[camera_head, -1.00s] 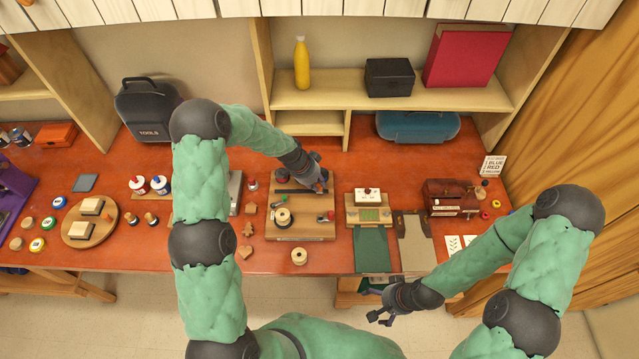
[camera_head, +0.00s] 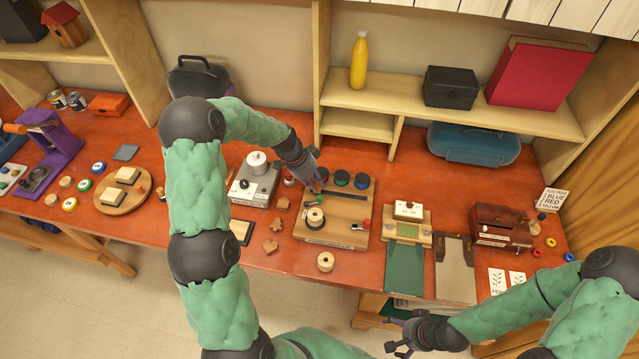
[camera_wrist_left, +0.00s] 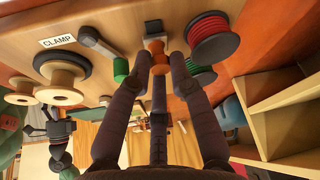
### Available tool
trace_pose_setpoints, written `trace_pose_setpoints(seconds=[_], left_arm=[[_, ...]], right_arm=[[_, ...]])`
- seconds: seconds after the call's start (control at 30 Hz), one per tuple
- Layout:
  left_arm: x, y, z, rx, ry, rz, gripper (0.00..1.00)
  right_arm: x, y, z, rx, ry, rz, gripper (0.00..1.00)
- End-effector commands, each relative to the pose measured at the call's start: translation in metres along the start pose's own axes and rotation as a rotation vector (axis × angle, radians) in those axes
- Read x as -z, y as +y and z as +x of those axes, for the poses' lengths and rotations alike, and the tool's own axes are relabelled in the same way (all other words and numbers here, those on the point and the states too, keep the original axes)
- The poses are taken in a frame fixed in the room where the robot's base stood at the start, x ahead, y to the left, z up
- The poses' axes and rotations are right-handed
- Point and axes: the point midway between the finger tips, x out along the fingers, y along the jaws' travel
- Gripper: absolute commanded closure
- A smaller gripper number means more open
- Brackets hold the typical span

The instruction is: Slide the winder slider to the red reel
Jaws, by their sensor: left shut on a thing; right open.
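The winder is a wooden board (camera_head: 340,226) with a dark slot across it. My left gripper (camera_head: 316,187) is at the slot's left end, shut on the slider's orange knob (camera_wrist_left: 158,62). The green reel (camera_wrist_left: 201,74) is further along that row. Two dark-topped reels (camera_head: 341,178) and (camera_head: 362,181) show in the head view. My right gripper (camera_head: 400,346) is open and empty, in front of the table.
A wooden spool (camera_head: 315,217) and a green-handled lever (camera_wrist_left: 120,70) are near my left fingers. A loose spool (camera_head: 325,261) stands in front of the board. A grey machine (camera_head: 255,180) is to its left, a green-topped stand (camera_head: 406,230) to its right.

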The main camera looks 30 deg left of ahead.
Motion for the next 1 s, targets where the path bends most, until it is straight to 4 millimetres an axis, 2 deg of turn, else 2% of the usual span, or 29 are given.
trace_pose_setpoints(seconds=[0.03, 0.1, 0.13, 0.2, 0.5, 0.67, 0.77, 1.0], left_arm=[[0.002, -0.006, -0.005, 0.017, 0.004, 0.000, 1.00], [0.002, -0.007, -0.005, 0.018, 0.004, 0.000, 1.00], [0.002, -0.007, -0.005, 0.018, 0.004, 0.000, 0.73], [0.002, -0.006, -0.005, 0.018, 0.004, 0.000, 0.55], [0.001, -0.003, -0.002, 0.008, 0.001, 0.000, 0.55], [0.001, -0.003, -0.011, 0.008, 0.002, 0.000, 0.55], [0.001, -0.003, -0.025, 0.011, 0.002, 0.000, 0.55], [0.001, -0.004, -0.073, 0.013, 0.002, 0.000, 0.55]], right_arm=[[0.000, 0.000, -0.001, 0.000, 0.000, 0.000, 0.06], [0.000, 0.000, -0.001, 0.000, 0.000, 0.000, 0.06], [0.000, 0.000, -0.001, 0.000, 0.000, 0.000, 0.06], [0.000, 0.000, -0.001, 0.000, 0.000, 0.000, 0.06], [0.000, 0.000, 0.000, 0.000, 0.000, 0.000, 0.06], [0.000, 0.000, 0.000, 0.000, 0.000, 0.000, 0.06], [0.000, 0.000, 0.000, 0.000, 0.000, 0.000, 0.06], [0.000, 0.000, 0.000, 0.000, 0.000, 0.000, 0.06]])
